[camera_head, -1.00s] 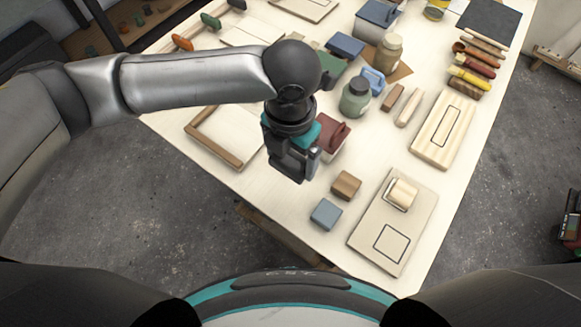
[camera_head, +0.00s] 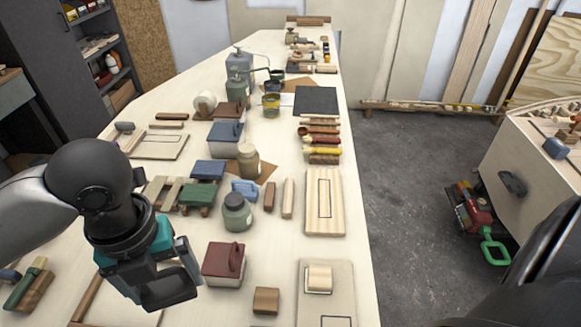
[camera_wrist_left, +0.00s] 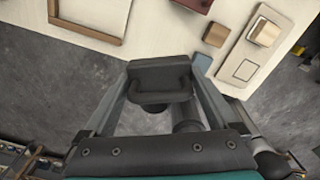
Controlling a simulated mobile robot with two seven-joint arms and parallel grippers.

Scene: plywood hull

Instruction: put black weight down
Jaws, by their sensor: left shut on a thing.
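My left gripper (camera_head: 168,272) is at the lower left of the head view, left of the dark red lidded box. It is shut on the black weight (camera_head: 167,291), a dark block with a handle-like bar. In the left wrist view the black weight (camera_wrist_left: 160,76) sits between the two fingers of my left gripper (camera_wrist_left: 160,92). It is held above the near edge of the pale workbench (camera_head: 270,225), with grey floor behind it in the wrist view. My right gripper is not in view.
A red box (camera_head: 223,265), a brown block (camera_head: 266,300) and a board with a pale wooden block (camera_head: 319,278) stand near the held weight. A green jar (camera_head: 237,213) and blue-lidded box (camera_head: 225,138) stand farther back. Small bare patches lie between them.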

